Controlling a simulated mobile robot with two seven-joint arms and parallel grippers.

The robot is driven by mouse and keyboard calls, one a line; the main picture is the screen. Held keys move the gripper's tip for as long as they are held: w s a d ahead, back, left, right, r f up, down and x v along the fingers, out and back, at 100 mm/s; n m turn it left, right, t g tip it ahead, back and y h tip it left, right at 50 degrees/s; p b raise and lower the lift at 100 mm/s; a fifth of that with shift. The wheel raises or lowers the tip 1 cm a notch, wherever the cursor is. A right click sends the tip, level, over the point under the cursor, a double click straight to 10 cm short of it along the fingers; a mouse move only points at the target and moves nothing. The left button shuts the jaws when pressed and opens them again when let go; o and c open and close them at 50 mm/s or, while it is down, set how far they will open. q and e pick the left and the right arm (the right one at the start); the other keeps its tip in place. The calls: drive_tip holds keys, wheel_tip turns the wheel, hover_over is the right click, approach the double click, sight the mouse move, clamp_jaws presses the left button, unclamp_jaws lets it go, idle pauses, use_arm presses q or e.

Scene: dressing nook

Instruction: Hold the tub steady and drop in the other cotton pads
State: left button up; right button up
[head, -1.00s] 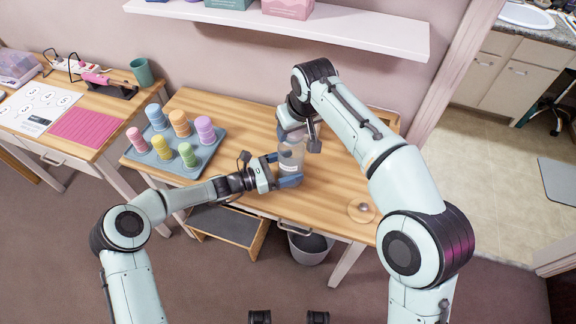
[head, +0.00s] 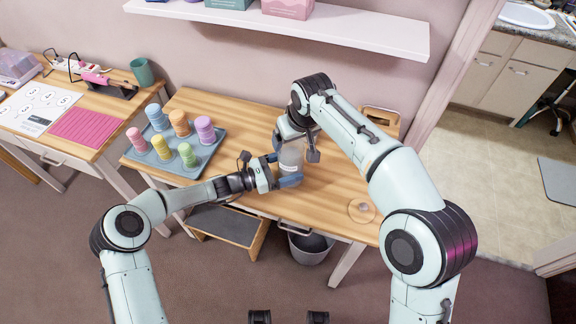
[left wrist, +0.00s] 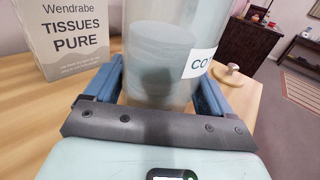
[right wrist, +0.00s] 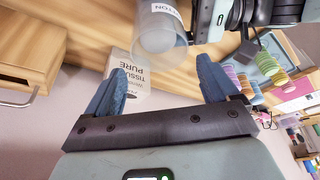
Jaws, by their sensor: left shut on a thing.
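The clear tub (head: 291,158) stands on the wooden table with my left gripper (head: 286,169) shut around its lower part. In the left wrist view the tub (left wrist: 160,65) sits between both fingers. A round, greyish stack shape shows through its wall, with part of a "CO" label. My right gripper (head: 299,143) is above the tub, pointing down. In the right wrist view its fingers (right wrist: 163,90) are wide apart with nothing between them, and the tub (right wrist: 160,35) lies beyond. I cannot make out separate cotton pads.
A grey-blue tray (head: 190,171) with several coloured spools is left of the tub. A tissue box (left wrist: 75,35) stands close by, and a wooden box (head: 380,117) is at the back right. A shelf (head: 350,27) overhangs the back. A bin (head: 309,248) is below the front edge.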

drive_tip(key=shift+r, duration=0.1)
drive_tip(key=v, duration=1.2)
drive_tip(key=shift+d, duration=0.1)
use_arm(q)
drive_tip(key=o, duration=1)
drive_tip(key=shift+c, duration=0.2)
drive_tip(key=shift+a, duration=0.1)
drive_tip(key=v, duration=1.1)
drive_tip(key=shift+s+a, duration=0.2)
drive_tip(key=shift+a, duration=0.15)
